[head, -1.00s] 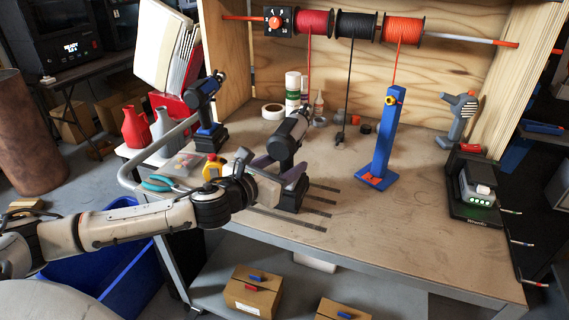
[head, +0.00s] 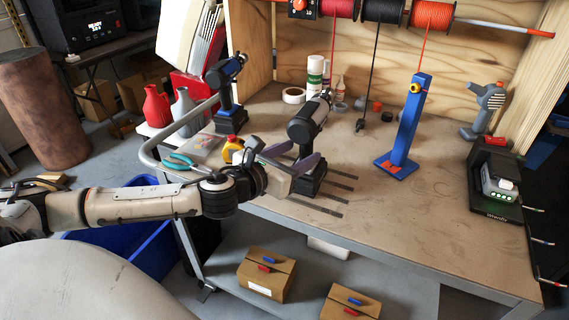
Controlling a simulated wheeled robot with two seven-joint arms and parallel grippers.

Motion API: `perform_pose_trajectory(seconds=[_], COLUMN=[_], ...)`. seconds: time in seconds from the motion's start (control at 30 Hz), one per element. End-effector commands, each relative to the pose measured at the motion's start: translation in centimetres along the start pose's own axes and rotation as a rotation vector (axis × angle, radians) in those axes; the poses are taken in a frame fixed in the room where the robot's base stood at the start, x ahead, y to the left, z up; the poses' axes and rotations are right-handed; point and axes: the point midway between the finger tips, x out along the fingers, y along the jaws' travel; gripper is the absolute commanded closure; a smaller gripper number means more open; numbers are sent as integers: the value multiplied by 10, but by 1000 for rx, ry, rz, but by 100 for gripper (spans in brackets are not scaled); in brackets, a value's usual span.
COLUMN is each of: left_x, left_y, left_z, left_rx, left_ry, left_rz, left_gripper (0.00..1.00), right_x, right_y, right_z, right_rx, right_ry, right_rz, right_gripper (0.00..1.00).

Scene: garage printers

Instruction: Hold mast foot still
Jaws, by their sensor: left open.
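The blue mast (head: 410,118) stands upright on the workbench, right of the middle. Its flat blue foot (head: 408,171) with orange-red patches rests on the bench top, and an orange line runs up from the mast's top area to a spool. My left gripper (head: 294,160) is open, its two purple-grey fingers spread near the base of a grey and black power drill (head: 307,126). I cannot tell whether the fingers touch the drill. The gripper is well left of the mast foot, with bare bench between them. My right gripper is not in view.
Red, black and orange spools (head: 432,15) hang on a rod above the bench (head: 400,235). A black charger (head: 496,185) and a grey tool (head: 485,110) stand to the right. A blue drill (head: 226,92) and pliers (head: 181,161) are at left. The bench front is clear.

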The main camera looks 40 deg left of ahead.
Motion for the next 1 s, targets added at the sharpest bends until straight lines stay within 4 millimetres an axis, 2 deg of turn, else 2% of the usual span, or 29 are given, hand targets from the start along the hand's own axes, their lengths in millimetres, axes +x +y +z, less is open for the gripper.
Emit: perform_pose_trajectory(seconds=[0.73,1.0], left_x=[-45,-52], left_y=[0,0], left_z=[-11,-11], left_rx=[1,-1], left_ry=[3,-1], left_rz=[1,1], left_gripper=[50,50], right_x=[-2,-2], right_y=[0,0], right_z=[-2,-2], right_rx=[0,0], right_ry=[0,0], right_rz=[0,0], right_gripper=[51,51])
